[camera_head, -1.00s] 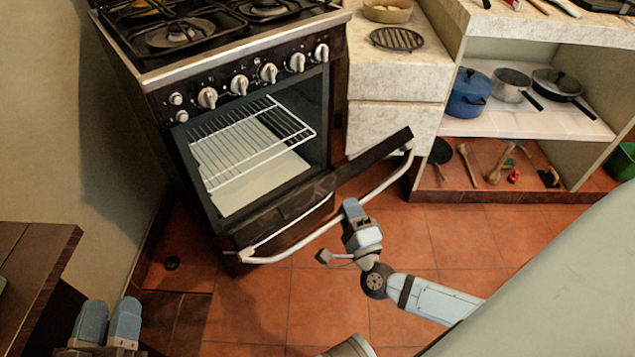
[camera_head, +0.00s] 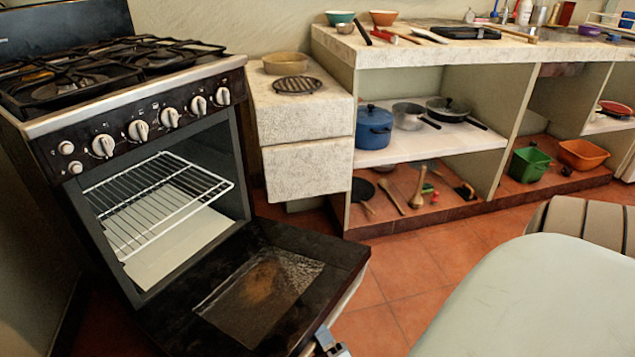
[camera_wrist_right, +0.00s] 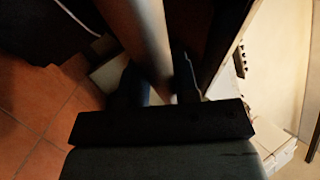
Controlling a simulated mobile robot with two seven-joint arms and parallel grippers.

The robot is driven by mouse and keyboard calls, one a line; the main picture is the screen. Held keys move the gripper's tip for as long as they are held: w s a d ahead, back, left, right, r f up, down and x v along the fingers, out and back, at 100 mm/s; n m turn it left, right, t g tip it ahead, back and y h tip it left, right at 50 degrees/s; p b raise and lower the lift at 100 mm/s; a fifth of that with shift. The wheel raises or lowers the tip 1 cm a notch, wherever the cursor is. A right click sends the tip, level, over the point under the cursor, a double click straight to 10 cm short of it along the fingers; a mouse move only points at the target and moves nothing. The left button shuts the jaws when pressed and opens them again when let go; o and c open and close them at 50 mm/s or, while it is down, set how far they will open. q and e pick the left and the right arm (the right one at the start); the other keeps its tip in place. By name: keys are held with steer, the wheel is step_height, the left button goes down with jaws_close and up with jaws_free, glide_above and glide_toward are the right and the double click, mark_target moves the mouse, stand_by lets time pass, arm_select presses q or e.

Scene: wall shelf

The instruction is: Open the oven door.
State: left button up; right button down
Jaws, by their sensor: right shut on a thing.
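The oven (camera_head: 245,168) stands at the left in the head view. Its door (camera_head: 262,292) is folded far down, with its inner face and glass pane showing, and the cavity with a white wire rack (camera_head: 160,200) is exposed. The door handle (camera_head: 352,290) shows only as a thin strip along the door's front edge. My right gripper (camera_head: 326,342) is at that edge, mostly cut off by the bottom of the picture. In the right wrist view the pale handle bar (camera_wrist_right: 147,32) lies between the fingers of my right gripper (camera_wrist_right: 158,82), which are shut on it. My left gripper is out of view.
A stone counter block (camera_head: 303,120) stands right of the oven. Beyond it, a shelf unit (camera_head: 430,57) holds a blue pot (camera_head: 373,127), other pans and several utensils. Open tiled floor (camera_head: 400,270) lies between door and shelves.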

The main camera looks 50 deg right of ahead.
steer(key=shift+w+f, duration=0.25)
steer(key=shift+f, duration=0.15)
steer(key=c, duration=1)
jaws_free()
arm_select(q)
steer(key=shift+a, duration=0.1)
arm_select(e)
steer(key=shift+o, duration=0.6)
